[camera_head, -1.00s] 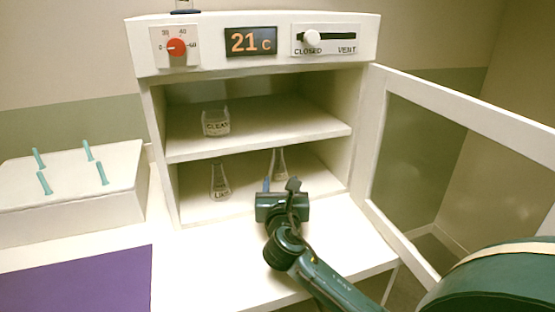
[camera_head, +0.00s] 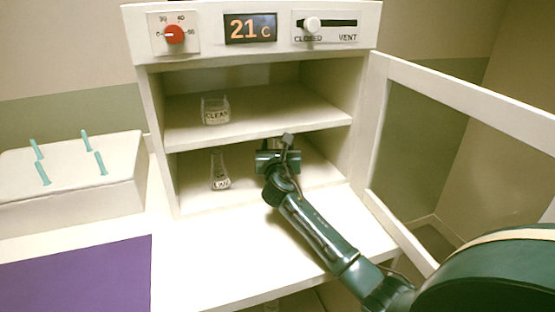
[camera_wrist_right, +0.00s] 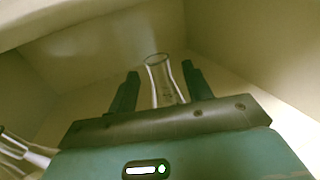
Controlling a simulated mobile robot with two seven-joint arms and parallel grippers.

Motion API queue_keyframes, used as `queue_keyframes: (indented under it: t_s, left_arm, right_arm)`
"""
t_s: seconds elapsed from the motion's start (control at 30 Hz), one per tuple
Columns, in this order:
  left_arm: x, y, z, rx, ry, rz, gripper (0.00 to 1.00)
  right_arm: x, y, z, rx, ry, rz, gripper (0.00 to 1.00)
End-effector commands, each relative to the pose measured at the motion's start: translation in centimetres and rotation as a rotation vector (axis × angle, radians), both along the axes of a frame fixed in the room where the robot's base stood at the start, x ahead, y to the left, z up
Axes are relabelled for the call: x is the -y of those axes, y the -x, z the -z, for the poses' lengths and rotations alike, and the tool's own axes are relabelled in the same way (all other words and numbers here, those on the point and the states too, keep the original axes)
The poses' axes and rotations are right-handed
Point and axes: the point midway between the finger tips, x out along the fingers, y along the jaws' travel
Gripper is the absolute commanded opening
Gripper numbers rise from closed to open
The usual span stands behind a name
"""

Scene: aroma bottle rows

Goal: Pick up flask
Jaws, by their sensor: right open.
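A clear glass flask (camera_wrist_right: 164,82) stands between the two fingers of my right gripper (camera_wrist_right: 160,90) in the right wrist view. The fingers are apart, one on each side of it, and I cannot tell whether either touches it. In the head view my right gripper (camera_head: 277,150) reaches into the lower shelf of the cabinet and hides this flask. My left gripper is not in view.
A glass beaker marked CLEAN (camera_head: 215,110) stands on the upper shelf (camera_head: 280,117). The cabinet door (camera_head: 455,100) is open to the right. A white box with teal pegs (camera_head: 75,180) and a purple mat (camera_head: 80,275) lie left. The counter (camera_head: 200,255) in front is mostly clear.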

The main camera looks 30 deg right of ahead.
Motion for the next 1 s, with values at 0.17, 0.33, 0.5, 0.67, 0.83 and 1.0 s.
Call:
queue_keyframes:
  t_s: [0.17, 0.33, 0.5, 0.67, 0.83, 1.0]
  left_arm:
    - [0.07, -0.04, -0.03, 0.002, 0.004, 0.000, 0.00]
    - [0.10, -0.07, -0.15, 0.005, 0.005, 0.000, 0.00]
    - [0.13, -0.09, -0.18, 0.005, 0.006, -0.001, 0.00]
    - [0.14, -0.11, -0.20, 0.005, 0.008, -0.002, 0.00]
    - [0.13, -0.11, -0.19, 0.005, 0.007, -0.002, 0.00]
    - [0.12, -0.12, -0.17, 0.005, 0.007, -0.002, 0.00]
  right_arm:
    - [0.52, -0.83, 0.01, 0.001, -0.001, 0.000, 0.50]
    - [0.51, -0.82, 0.02, 0.001, -0.001, 0.000, 0.50]
    - [0.50, -0.80, 0.03, 0.001, -0.001, 0.000, 0.37]
    - [0.49, -0.79, 0.03, 0.001, -0.001, 0.000, 0.24]
    - [0.49, -0.79, 0.04, 0.001, -0.001, 0.000, 0.10]
    - [0.49, -0.78, 0.04, 0.001, -0.001, 0.000, 0.00]
